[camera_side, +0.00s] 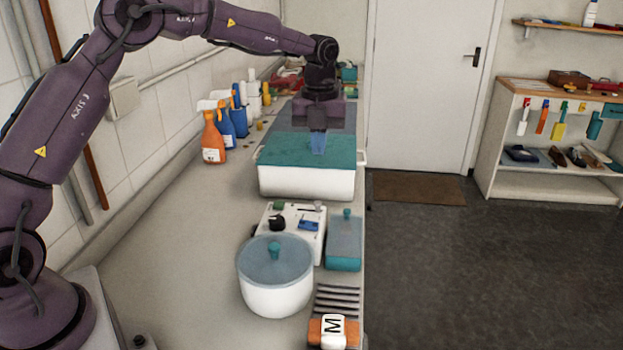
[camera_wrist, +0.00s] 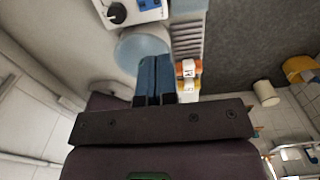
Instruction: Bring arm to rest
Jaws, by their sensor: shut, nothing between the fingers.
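My gripper (camera_side: 318,143) points down above the teal lid of a white rectangular box (camera_side: 305,182) in the side view. Its blue fingers are together with nothing between them; I cannot tell whether the tips touch the lid. In the wrist view my gripper (camera_wrist: 155,72) shows shut fingers, with the round pot's lid (camera_wrist: 130,48) behind them. The arm reaches from the lower left, out over the counter (camera_side: 190,260).
A white pot with a blue-grey lid (camera_side: 275,265), a control box (camera_side: 300,222), a teal box (camera_side: 343,245) and a ribbed rack with an M-marked block (camera_side: 332,330) stand nearer. Spray bottles (camera_side: 213,135) line the wall. The left counter is clear.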

